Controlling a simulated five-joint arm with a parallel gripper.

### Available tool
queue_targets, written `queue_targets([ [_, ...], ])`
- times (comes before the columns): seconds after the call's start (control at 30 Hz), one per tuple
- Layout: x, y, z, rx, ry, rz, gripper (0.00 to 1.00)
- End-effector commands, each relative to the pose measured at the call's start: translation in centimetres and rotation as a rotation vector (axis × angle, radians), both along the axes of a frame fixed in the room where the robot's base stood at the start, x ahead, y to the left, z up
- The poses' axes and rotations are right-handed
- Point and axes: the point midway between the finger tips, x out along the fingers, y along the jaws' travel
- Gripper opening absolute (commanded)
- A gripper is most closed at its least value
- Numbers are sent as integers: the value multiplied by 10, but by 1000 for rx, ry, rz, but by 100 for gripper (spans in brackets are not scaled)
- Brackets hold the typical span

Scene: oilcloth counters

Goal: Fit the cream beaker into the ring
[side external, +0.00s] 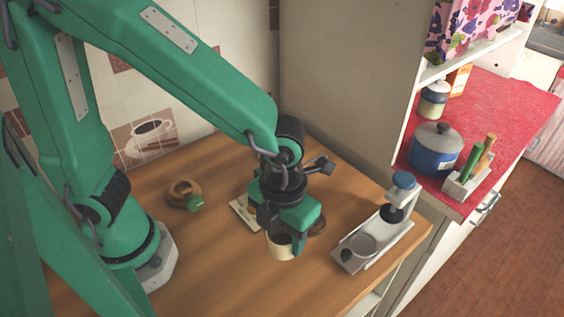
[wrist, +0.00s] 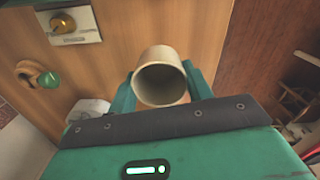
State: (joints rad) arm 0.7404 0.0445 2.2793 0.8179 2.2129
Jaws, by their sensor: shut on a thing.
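The cream beaker (side external: 280,249) hangs below my gripper (side external: 287,232), which is shut on it. In the wrist view the beaker (wrist: 162,58) sits between the green fingers, its open mouth facing the camera. The beaker is apart from this ring. The stand carries a blue-topped post (side external: 403,181) at its far end. The ring is not clearly visible in the wrist view.
A tan ring-shaped piece with a green knob (side external: 194,202) lies at left on the wooden counter (side external: 215,262). A pale plate with a dial (side external: 243,211) is partly behind my gripper. A blue pot (side external: 436,150) stands on the red counter (side external: 508,115).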

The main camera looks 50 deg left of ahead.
Motion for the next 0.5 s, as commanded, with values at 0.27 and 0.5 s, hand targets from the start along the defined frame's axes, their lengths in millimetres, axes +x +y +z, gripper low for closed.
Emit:
queue_targets([
  [0.27,10,-2,3,0,0,252,27],
  [0.5,20,-4,6,-1,0,528,27],
])
